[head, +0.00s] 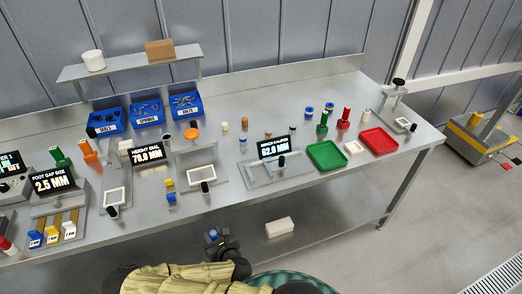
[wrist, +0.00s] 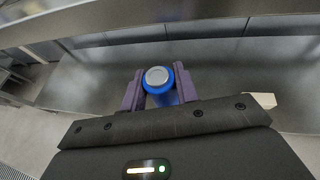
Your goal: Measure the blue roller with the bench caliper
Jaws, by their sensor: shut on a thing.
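The blue roller (wrist: 158,82), a blue cylinder with a pale grey end, stands between the two purple fingers of my gripper (wrist: 160,90) in the wrist view. The gripper is shut on it. In the head view my gripper (head: 213,236) and a bit of the blue roller (head: 213,233) show below the table's front edge, apart from the table top. The bench caliper (head: 262,178) stands on the table right of the middle, with a black display (head: 274,147) reading about 62 MM and a black knob (head: 282,161). Nothing blue is seen between its jaws.
A height dial display (head: 149,153) and a foot gap gauge (head: 53,181) stand on the left. A green tray (head: 327,155), a red tray (head: 378,141) and several coloured pieces are on the right. Blue bins (head: 147,112) line the back. A white block (head: 279,227) lies on the lower shelf.

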